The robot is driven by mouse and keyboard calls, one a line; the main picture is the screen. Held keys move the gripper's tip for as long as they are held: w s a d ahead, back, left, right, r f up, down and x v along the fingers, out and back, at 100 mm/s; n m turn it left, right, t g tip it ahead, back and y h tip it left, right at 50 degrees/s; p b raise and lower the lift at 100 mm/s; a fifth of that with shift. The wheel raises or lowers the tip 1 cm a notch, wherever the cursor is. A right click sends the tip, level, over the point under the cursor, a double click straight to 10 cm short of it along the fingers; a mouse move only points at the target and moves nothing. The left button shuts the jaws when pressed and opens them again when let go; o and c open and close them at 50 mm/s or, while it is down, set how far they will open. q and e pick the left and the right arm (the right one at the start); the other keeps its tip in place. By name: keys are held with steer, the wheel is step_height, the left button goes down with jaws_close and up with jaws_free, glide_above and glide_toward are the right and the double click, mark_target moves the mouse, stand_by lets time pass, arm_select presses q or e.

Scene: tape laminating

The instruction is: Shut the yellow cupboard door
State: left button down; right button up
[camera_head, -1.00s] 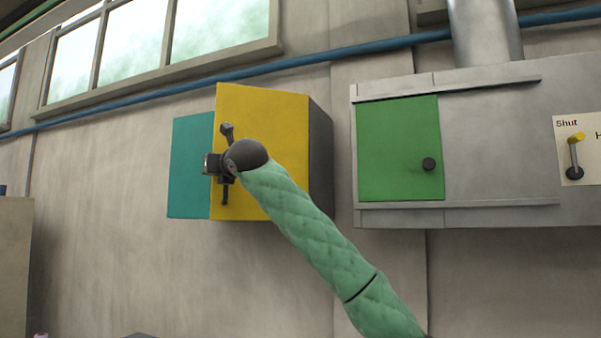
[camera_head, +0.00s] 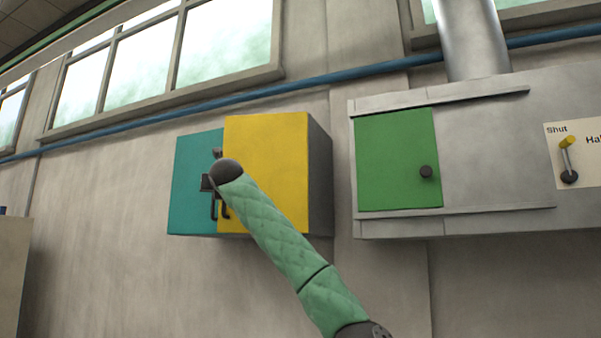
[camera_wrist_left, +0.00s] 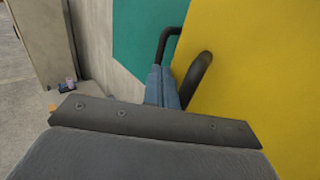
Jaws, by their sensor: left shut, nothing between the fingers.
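A cupboard on the wall has a teal door (camera_head: 190,185) on the left and a yellow door (camera_head: 270,165) on the right. The yellow door's left edge still stands a little out from the teal door. In the left wrist view, a dark handle (camera_wrist_left: 203,72) is on the yellow door (camera_wrist_left: 255,90), and another dark handle (camera_wrist_left: 165,42) is by the teal door (camera_wrist_left: 140,35). My left gripper (camera_head: 207,183) is at the doors' meeting edge; its shut, empty fingers (camera_wrist_left: 162,85) are beside the yellow handle. My wrist hides part of the handles in the head view. My right gripper is not in view.
Right of the cupboard is a grey metal unit (camera_head: 495,150) with a green door (camera_head: 395,165) and a yellow-tipped lever (camera_head: 567,155) under a "Shut" label. A blue pipe (camera_head: 330,80) runs above. Bare wall (camera_head: 110,270) lies below and left.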

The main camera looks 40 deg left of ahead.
arm_select(q)
steer(key=shift+w+a, duration=1.6)
steer(key=shift+w, duration=0.25)
steer(key=shift+d+b, duration=0.1)
steer(key=shift+b, duration=0.3)
